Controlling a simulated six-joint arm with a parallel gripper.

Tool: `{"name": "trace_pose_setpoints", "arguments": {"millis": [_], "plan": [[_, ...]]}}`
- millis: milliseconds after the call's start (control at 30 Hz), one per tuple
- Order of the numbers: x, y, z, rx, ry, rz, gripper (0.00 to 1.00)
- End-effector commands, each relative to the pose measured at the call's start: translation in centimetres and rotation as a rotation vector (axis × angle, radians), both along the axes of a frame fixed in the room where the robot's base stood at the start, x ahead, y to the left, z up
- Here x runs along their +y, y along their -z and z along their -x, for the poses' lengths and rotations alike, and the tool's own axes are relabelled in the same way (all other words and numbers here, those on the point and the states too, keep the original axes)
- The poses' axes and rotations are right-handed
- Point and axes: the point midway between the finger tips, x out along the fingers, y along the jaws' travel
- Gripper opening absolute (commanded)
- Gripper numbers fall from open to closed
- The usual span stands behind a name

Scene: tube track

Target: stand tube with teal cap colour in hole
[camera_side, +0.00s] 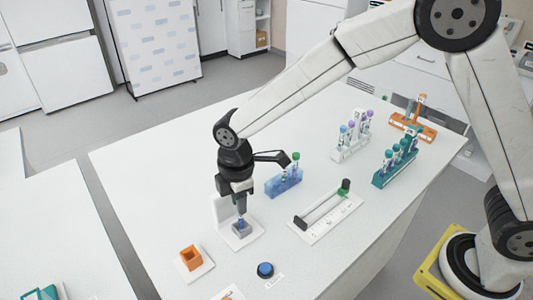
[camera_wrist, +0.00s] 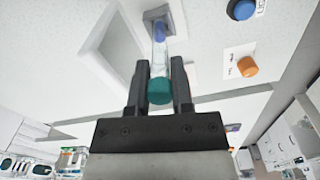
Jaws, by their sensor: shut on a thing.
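The tube with the teal cap (camera_wrist: 160,91) is between the two fingers of my gripper (camera_wrist: 160,66), which is shut on it near the cap. Its clear body (camera_wrist: 159,52) runs away from the fingers, and its bluish far end meets a small grey block (camera_wrist: 156,14). In the side view, my gripper (camera_side: 240,206) points down right above that grey block (camera_side: 242,228), on a white stand with an upright back plate (camera_side: 223,212). The tube looks about upright there. The fingers hide most of it in the side view, and how deep its end sits in the hole cannot be told.
A white track (camera_side: 318,222) lies to the right. An orange box (camera_side: 191,257) and a blue button (camera_side: 265,270) are in front. A teal rack (camera_side: 382,181) and a white rack (camera_side: 350,155) stand farther back.

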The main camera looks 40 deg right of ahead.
Motion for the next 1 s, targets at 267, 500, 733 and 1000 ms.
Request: {"name": "trace_pose_setpoints", "arguments": {"millis": [267, 500, 733, 1000], "plan": [[0.00, 0.40, 0.01, 0.000, 0.000, 0.000, 0.00], [0.00, 0.39, 0.01, 0.000, 0.000, 0.000, 0.31], [0.00, 0.38, 0.01, 0.000, 0.000, 0.000, 0.69], [0.00, 0.38, 0.01, 0.000, 0.000, 0.000, 0.69]]}}
